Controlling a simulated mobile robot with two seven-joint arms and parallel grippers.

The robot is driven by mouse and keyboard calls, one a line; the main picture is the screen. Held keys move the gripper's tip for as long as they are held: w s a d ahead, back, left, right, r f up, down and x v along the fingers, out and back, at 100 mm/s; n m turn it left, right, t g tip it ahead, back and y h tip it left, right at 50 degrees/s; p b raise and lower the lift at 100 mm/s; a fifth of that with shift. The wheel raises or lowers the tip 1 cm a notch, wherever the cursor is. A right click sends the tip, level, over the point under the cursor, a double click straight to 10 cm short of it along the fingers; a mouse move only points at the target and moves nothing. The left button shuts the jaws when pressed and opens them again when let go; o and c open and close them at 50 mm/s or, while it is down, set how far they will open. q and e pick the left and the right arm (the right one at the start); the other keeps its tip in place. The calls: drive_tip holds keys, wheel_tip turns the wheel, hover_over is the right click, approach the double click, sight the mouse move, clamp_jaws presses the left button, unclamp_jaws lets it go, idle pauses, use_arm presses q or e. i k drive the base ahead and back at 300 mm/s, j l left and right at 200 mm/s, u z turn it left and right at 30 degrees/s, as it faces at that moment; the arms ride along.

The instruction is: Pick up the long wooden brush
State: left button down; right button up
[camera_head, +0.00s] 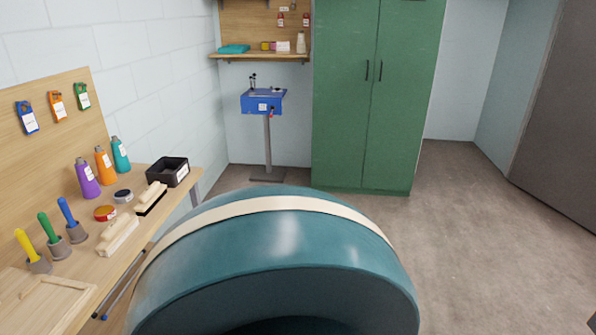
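Two wooden block brushes lie on the wooden workbench (85,275) at the left. The nearer brush (118,233) is pale with a raised grip and a light underside. The farther brush (151,197) has a pale wooden top over a black underside. The nearer one looks a little longer, but I cannot tell for certain which is the long wooden brush. Neither of my grippers is recognisable in the view, and nothing touches either brush.
The bench also holds a black bin (168,172), a red-lidded tin (105,213), several coloured bottles and handled tools in grey cups. A blue device on a stand (264,103) and a green cabinet (375,95) stand behind. Floor at right is clear; the near middle floor is hidden.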

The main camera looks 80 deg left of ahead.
sight(113, 237)
drive_tip(key=u, duration=3.65)
drive_tip(key=k+l+u, duration=0.35)
drive_tip(key=i+j+z, duration=0.1)
drive_tip(key=i+z, duration=0.25)
